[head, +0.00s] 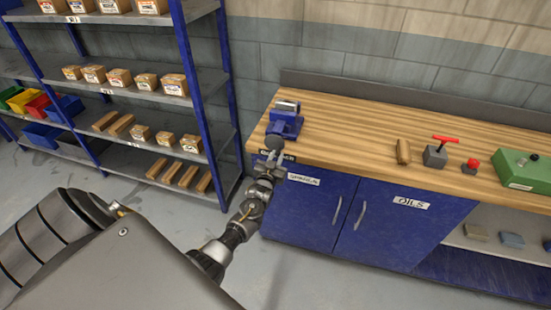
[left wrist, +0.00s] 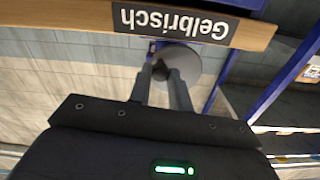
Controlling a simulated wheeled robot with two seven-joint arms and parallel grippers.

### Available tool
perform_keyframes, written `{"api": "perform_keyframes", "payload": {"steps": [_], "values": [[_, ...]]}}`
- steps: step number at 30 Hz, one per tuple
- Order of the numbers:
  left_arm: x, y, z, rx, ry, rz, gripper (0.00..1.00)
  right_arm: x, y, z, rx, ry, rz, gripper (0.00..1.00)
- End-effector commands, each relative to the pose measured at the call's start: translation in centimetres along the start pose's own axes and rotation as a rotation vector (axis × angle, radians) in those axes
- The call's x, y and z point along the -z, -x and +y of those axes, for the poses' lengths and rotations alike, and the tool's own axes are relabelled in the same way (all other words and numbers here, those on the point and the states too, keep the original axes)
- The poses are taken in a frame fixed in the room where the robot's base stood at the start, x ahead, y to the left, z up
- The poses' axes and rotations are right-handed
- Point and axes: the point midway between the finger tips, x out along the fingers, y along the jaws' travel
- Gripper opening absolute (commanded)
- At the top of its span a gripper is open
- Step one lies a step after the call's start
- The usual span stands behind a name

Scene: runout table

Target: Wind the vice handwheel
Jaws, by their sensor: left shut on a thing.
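The blue vice (head: 284,122) stands at the left end of the wooden workbench. Its grey handwheel (head: 274,142) is at the vice's front, by the bench's front edge. My left gripper (head: 271,158) reaches up to the handwheel from in front of the bench. In the left wrist view, which is upside down, the handwheel is a grey disc (left wrist: 194,64) and my two fingers (left wrist: 160,72) are at its edge, shut on a small dark part that looks like its handle. The fingers partly hide that part. My right gripper is not in view.
The bench top (head: 352,118) carries a wooden block (head: 403,152), a grey block with a red T-handle (head: 436,155), a red-topped piece (head: 470,166) and a green box (head: 522,170). Blue cupboard doors (head: 310,205) are below. A blue shelf rack (head: 190,75) stands left.

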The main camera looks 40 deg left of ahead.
Motion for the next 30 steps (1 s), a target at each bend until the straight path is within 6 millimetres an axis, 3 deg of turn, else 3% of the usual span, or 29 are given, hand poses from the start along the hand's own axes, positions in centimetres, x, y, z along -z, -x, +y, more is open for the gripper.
{"api": "perform_keyframes", "payload": {"steps": [4,12,20,25,30], "values": [[0.2,0.0,0.1,-0.002,0.016,0.002,0.0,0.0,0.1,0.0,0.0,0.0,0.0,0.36],[1.0,0.0,0.3,-0.001,0.296,0.002,0.0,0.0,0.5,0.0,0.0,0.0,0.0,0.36],[1.1,-0.1,0.3,-0.002,0.316,0.003,0.0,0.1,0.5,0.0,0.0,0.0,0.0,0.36],[1.9,-0.1,0.3,-0.001,0.527,0.003,0.0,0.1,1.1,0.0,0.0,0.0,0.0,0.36],[1.9,-0.1,0.3,-0.003,0.602,0.003,0.0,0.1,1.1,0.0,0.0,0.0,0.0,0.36]]}}
